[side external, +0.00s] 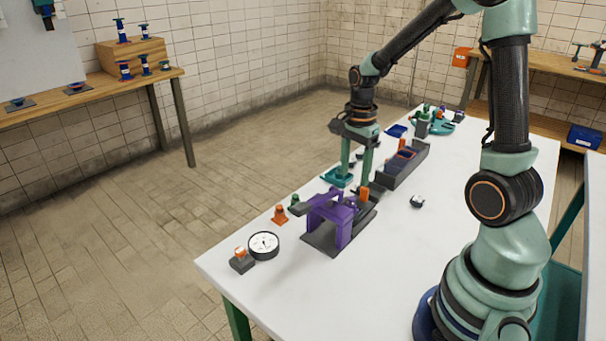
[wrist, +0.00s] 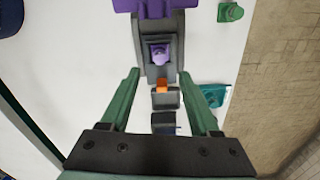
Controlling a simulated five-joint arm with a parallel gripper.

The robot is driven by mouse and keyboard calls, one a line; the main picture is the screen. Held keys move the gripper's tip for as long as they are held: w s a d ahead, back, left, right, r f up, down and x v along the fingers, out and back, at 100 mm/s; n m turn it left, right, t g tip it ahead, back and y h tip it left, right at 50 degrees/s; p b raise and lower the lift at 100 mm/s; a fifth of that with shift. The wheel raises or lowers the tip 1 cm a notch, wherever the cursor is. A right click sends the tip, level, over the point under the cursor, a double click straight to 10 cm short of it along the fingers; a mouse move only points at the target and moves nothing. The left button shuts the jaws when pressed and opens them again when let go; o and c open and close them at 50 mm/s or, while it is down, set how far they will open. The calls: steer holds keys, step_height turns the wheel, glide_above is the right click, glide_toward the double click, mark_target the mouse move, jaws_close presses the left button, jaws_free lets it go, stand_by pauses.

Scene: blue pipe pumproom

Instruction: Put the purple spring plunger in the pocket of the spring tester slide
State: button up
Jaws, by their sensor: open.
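The spring tester has a purple arch (side external: 343,218) on a dark base. It also shows at the top of the wrist view (wrist: 155,5). Its dark slide (wrist: 145,62) extends from under the arch towards my gripper. A small purple piece, apparently the spring plunger (wrist: 159,52), sits within the dark pocket outline on the slide; I cannot tell how deeply it is seated. An orange block (wrist: 162,86) stands at the slide's near end, also seen in the side view (side external: 364,194). My gripper (wrist: 159,74) is open and empty, its fingers pointing down near the slide's orange end.
A teal tray (side external: 337,178) lies beside my fingers. A dark long holder (side external: 403,165) stands behind. A dial gauge (side external: 264,245), an orange piece (side external: 280,215) and a green piece (side external: 295,203) are near the table's left edge. The table's right side is mostly clear.

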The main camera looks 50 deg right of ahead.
steer(key=s+a+r+n+t, duration=0.2)
steer(key=a+r+n, duration=0.4)
steer(key=n, duration=0.4)
steer(key=s+a+r+n+t, duration=0.3)
steer(key=a+r+n, duration=0.4)
steer(key=a+n, duration=0.1)
steer(key=shift+a+r+n+t, duration=0.15)
steer(key=shift+a+n+t, duration=0.15)
steer(key=shift+n, duration=0.6)
